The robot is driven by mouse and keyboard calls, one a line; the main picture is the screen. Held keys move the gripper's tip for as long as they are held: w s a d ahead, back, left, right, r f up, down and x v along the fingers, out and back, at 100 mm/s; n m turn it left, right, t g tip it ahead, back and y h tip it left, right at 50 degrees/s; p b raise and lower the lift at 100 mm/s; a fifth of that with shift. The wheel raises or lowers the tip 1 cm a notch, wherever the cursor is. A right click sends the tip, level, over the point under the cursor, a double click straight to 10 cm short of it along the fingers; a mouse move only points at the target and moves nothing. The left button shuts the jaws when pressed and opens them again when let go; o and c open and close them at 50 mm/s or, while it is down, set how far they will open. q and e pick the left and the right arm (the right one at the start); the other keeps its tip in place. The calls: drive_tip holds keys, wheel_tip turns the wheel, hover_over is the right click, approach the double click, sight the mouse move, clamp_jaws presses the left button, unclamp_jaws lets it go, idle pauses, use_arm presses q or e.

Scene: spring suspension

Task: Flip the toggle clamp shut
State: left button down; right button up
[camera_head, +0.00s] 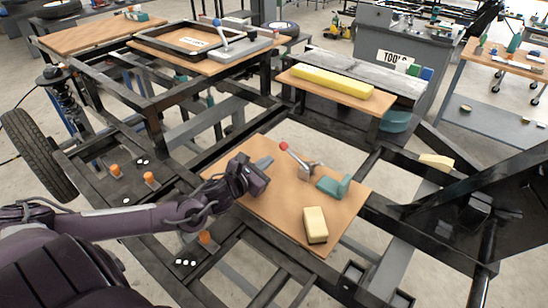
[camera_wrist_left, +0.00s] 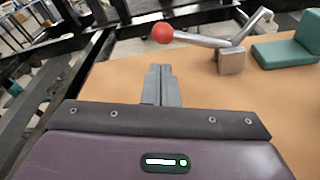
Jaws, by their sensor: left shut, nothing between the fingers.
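The toggle clamp (camera_head: 303,165) stands on a wooden board (camera_head: 258,213). It has a metal lever with a red ball at its end, raised at an angle to the upper left in the head view. In the left wrist view the red ball (camera_wrist_left: 163,33) and the clamp's grey base block (camera_wrist_left: 232,60) lie ahead of the fingers. My left gripper (camera_head: 264,163) is shut and empty above the board, left of the clamp and apart from it. Its closed fingers also show in the left wrist view (camera_wrist_left: 161,85). My right gripper is not seen.
A teal block (camera_head: 333,187) sits right of the clamp, and a yellow block (camera_head: 316,225) lies near the board's front edge. A long yellow bar (camera_head: 332,82) rests on another board behind. Dark frame beams surround the board. Orange-topped posts (camera_head: 149,178) stand at left.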

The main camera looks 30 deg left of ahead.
use_arm(q)
drive_tip(key=shift+w+f, duration=0.25)
drive_tip(key=shift+w, duration=0.85)
drive_tip(key=shift+w+f, duration=0.2)
drive_tip(key=shift+w, duration=0.85)
